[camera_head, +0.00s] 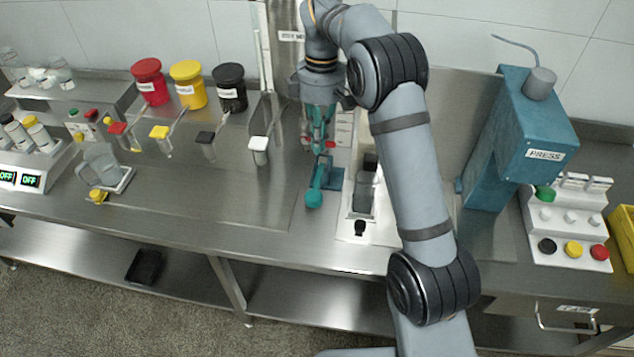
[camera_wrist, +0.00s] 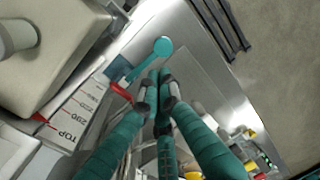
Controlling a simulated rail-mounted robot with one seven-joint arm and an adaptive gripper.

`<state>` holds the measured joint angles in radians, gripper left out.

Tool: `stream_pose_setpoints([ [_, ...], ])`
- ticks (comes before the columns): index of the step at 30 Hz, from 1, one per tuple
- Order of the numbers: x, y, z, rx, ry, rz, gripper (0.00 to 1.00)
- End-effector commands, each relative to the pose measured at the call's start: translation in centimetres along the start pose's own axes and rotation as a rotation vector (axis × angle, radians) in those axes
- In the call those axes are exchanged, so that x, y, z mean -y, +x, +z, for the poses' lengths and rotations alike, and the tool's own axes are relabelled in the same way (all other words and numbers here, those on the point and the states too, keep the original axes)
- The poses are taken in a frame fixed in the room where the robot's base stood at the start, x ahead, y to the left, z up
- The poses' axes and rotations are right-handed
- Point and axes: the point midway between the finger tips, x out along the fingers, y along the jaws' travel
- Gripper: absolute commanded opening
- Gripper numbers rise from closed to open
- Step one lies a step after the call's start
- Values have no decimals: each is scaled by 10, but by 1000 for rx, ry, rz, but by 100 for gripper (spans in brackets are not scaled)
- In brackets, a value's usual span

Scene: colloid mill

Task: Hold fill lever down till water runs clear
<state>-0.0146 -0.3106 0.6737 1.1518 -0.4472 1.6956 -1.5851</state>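A teal lever with a round paddle end (camera_head: 314,197) stands on the bench by a blue block; the paddle also shows in the wrist view (camera_wrist: 163,47). A small red handle (camera_wrist: 121,91) is beside it. No label marks either as the fill lever. My gripper (camera_head: 319,150) points down above the teal lever. In the wrist view my gripper (camera_wrist: 158,88) has its fingertips together, just short of the paddle, with nothing clearly between them. Contact with the lever cannot be told. No running water is discernible.
A white stand with a clear vessel (camera_head: 363,190) is close on the right. The blue press (camera_head: 520,140) and a button panel (camera_head: 567,250) are farther right. Several coloured-lid jars (camera_head: 187,84) and a clear jug (camera_head: 103,165) stand left.

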Motion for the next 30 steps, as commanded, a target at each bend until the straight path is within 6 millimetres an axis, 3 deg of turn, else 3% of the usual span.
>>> stream_pose_setpoints([
  [8,0,9,0,1,-1,-2,0],
  [22,2,96,1,3,-1,-5,0],
  [30,1,131,0,1,0,-2,0],
])
